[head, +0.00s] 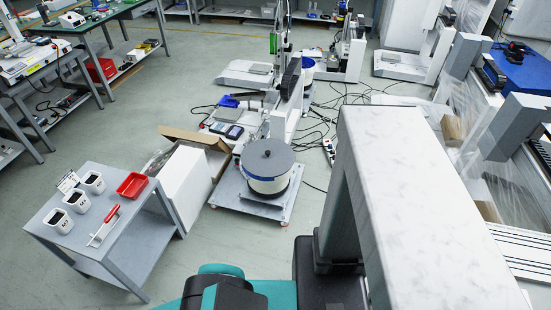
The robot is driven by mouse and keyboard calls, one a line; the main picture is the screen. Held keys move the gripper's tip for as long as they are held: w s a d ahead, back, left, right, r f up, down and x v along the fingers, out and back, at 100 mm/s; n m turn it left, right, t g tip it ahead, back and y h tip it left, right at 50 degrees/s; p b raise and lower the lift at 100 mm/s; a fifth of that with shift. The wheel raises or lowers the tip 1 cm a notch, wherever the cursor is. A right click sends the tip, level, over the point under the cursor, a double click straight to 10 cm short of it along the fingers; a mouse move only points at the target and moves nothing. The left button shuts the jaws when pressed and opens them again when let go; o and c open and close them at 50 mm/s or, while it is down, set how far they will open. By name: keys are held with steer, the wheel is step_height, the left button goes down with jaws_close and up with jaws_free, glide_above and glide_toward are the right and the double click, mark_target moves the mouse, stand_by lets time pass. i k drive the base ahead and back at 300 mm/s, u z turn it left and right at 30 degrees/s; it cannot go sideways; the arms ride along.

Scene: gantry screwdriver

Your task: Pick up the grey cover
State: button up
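The grey cover (267,157) is a round, flat lid with a small dark knob near its middle. It lies level on top of a white drum (268,188) with a blue band, near the picture's centre. The drum stands on a low grey platform (226,193) on the floor. Teal and black parts of my arm show at the bottom edge, in front of and apart from the drum. My gripper cannot be made out in this view.
A white gantry machine with cables stands behind the drum. An open cardboard box (195,138) is to its left. A grey cart (80,238) at left holds white cups, a red tray (132,185) and a red-handled tool.

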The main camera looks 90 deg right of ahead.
mark_target(263, 157)
steer(key=z, duration=1.4)
steer(key=i, duration=0.55)
steer(key=u, duration=0.15)
steer(key=k, duration=0.55)
